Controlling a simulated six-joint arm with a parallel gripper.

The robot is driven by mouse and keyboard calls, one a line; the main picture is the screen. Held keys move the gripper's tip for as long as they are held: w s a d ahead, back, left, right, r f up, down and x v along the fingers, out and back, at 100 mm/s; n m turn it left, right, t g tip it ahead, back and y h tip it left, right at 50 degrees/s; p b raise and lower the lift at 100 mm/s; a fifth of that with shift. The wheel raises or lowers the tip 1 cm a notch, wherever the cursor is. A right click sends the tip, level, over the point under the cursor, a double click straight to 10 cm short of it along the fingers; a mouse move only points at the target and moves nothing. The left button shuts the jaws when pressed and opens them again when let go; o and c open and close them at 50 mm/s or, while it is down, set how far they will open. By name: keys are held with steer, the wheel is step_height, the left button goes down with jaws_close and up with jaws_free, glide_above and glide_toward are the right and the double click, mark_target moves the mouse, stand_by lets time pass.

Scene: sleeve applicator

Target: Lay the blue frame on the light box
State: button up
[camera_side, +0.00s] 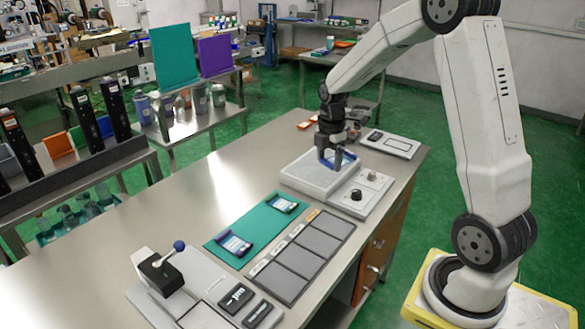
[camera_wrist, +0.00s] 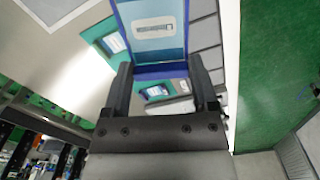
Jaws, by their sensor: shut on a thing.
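My gripper (camera_side: 335,158) is shut on the blue frame (camera_side: 348,159). In the side view the frame is mostly hidden by my fingers.
A panel with knobs (camera_side: 358,196) adjoins the light box on the right. A green mat (camera_side: 222,242) with two blue-and-white pieces and a row of grey pads (camera_side: 299,262) lie nearer. A lever device (camera_side: 160,272) stands at the near end. The bench's left side is clear.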

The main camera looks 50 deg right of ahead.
steer(key=shift+s+d+r+n, duration=0.15)
steer(key=shift+s+d+n, duration=0.05)
steer(key=shift+d+n, duration=0.35)
steer(key=shift+s+d+r+n, duration=0.1)
steer(key=shift+s+d+n, duration=0.1)
steer(key=shift+d+n, duration=0.3)
steer(key=shift+s+d+r+n, duration=0.15)
steer(key=shift+s+d+n, duration=0.05)
steer(key=shift+d+n, duration=0.35)
steer(key=w+d+f, duration=0.4)
steer(key=w, duration=0.4)
glide_above(309, 175)
steer(key=shift+s+a+f, duration=0.1)
steer(key=shift+s+f, duration=0.05)
steer(key=shift+f, duration=1.2)
steer(key=shift+s+a+f, duration=0.1)
steer(key=shift+s+f, duration=0.05)
steer(key=shift+f, duration=1.15)
steer(key=shift+w+d+f, duration=0.15)
steer(key=shift+w+f, duration=0.1)
steer(key=shift+f, duration=1.6)
steer(key=shift+f, duration=0.1)
